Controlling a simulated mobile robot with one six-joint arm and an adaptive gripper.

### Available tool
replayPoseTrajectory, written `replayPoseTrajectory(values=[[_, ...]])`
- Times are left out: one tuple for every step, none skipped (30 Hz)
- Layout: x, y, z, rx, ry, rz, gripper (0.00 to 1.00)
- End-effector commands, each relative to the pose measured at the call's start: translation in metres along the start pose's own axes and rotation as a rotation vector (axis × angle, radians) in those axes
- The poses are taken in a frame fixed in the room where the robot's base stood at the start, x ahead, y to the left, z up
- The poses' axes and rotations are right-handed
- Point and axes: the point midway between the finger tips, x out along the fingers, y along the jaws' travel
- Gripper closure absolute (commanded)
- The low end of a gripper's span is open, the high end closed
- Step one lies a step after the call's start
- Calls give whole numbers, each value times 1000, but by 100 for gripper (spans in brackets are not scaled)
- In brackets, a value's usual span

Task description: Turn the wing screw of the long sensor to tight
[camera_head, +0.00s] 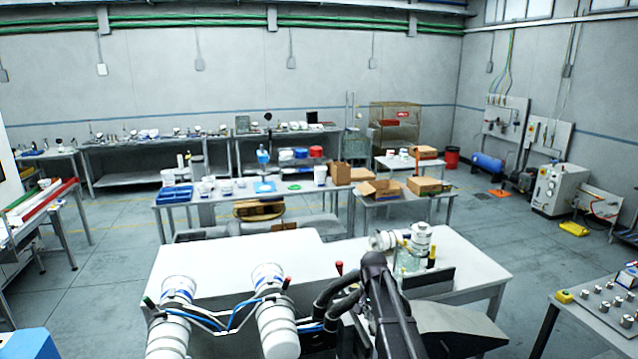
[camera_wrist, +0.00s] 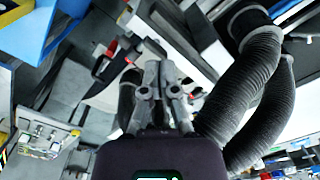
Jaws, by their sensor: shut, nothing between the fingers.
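I cannot make out the long sensor or its wing screw in either view. In the wrist view my gripper (camera_wrist: 158,70) is in the middle, its two grey fingers close together and shut, with nothing between them. A pale surface and a dark part with a red piece (camera_wrist: 101,66) lie beyond and to the left of the fingers; whether the fingers touch anything there I cannot tell. In the head view I cannot make out my gripper's fingertips.
A white-topped table (camera_head: 235,255) fills the near middle, largely bare on its left. Behind it stand a bench with blue bins (camera_head: 174,195) and one with cardboard boxes (camera_head: 381,190). A bench with small metal parts (camera_head: 605,303) is at right. Thick black hoses (camera_wrist: 245,95) run beside my gripper.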

Motion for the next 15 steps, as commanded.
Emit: replayPoseTrajectory(values=[[-1,3,0,-46,0,0,100],[-1,5,-1,-78,0,0,100],[-2,7,-1,-119,0,0,100],[-2,8,-1,-151,0,0,100],[-2,10,-1,-183,0,0,100],[-3,12,-2,-226,0,0,100],[-3,14,-2,-258,0,0,100],[-3,16,-2,-289,0,0,100],[-4,18,-3,-331,0,0,100],[-4,19,-3,-362,0,0,100],[-4,21,-4,-394,0,0,100],[-5,23,-4,-436,0,0,100],[-5,25,-4,-467,0,0,100],[-5,26,-4,-497,0,0,100],[-6,28,-5,-536,0,0,100]])
